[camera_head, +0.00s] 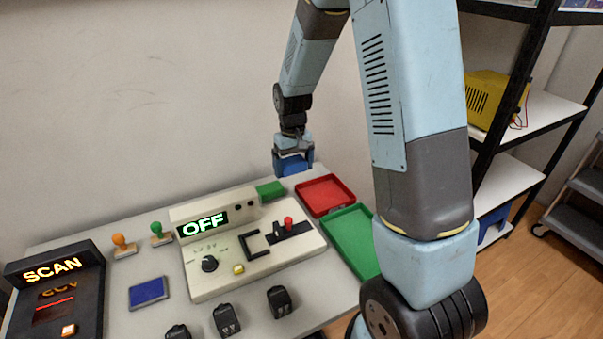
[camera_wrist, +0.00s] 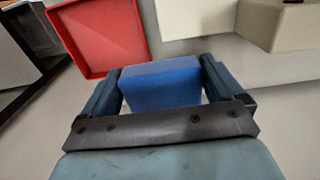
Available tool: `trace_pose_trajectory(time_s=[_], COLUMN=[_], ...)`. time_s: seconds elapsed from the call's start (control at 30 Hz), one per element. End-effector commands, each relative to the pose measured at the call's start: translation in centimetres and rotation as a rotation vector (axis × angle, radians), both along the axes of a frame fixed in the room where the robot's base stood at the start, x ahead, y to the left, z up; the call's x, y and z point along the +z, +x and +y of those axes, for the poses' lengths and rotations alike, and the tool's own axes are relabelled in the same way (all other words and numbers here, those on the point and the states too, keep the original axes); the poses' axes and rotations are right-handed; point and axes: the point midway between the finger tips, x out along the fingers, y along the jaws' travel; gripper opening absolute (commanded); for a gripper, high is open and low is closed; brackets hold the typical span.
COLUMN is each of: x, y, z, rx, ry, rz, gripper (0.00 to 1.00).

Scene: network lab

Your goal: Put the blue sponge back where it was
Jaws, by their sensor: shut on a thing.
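The blue sponge (camera_head: 291,163) is held in my gripper (camera_head: 293,158) above the back of the table in the head view. In the wrist view the sponge (camera_wrist: 160,83) sits between the two fingers of my gripper (camera_wrist: 160,90), which is shut on it. The red tray (camera_head: 325,195) is on the table to the right of and below the sponge in the head view. The red tray also shows at the upper left of the wrist view (camera_wrist: 103,33), and it looks empty. The sponge's underside is hidden.
A green tray (camera_head: 353,243) lies in front of the red one. A green block (camera_head: 270,190) lies behind the control box (camera_head: 243,246) reading OFF. A blue pad (camera_head: 148,292), two stamps, a SCAN device (camera_head: 55,290) and several black items occupy the table. A shelf (camera_head: 520,120) stands right.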

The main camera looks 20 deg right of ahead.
Motion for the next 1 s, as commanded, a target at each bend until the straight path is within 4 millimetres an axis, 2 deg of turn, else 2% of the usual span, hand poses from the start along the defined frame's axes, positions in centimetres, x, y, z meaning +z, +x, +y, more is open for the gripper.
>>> trace_pose_trajectory(time_s=[0.5,0.73,1.0], x=[-4.6,-7.9,-9.3], y=[8.4,10.7,11.9], z=[-5.3,-6.6,-7.2], rx=[-0.019,-0.019,-0.018], ry=[-0.001,-0.001,0.000], rz=[0.002,0.002,0.000], gripper=[0.61,0.61,0.61])
